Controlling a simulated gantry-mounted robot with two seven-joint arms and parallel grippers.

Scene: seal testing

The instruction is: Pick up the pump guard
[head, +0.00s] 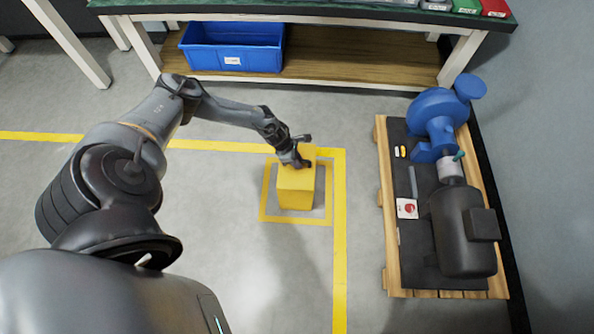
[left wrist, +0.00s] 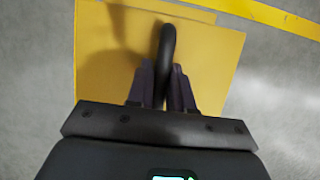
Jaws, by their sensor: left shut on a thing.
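The pump guard is a yellow box-shaped cover (head: 296,190) standing upright inside a yellow taped square on the floor. It fills much of the left wrist view (left wrist: 115,50), where a black curved handle (left wrist: 167,45) rises from its top. My left gripper (head: 301,164) reaches in from the left at the top of the guard. In the left wrist view its two fingers (left wrist: 162,85) are closed around the handle. Whether the guard's base touches the floor is hard to tell. My right gripper is not in view.
A pump with a blue housing (head: 436,115) and a dark motor (head: 462,230) sits on a wooden pallet (head: 393,268) at the right. A workbench (head: 300,16) with a blue bin (head: 232,46) on its lower shelf stands at the back. Floor between guard and pallet is clear.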

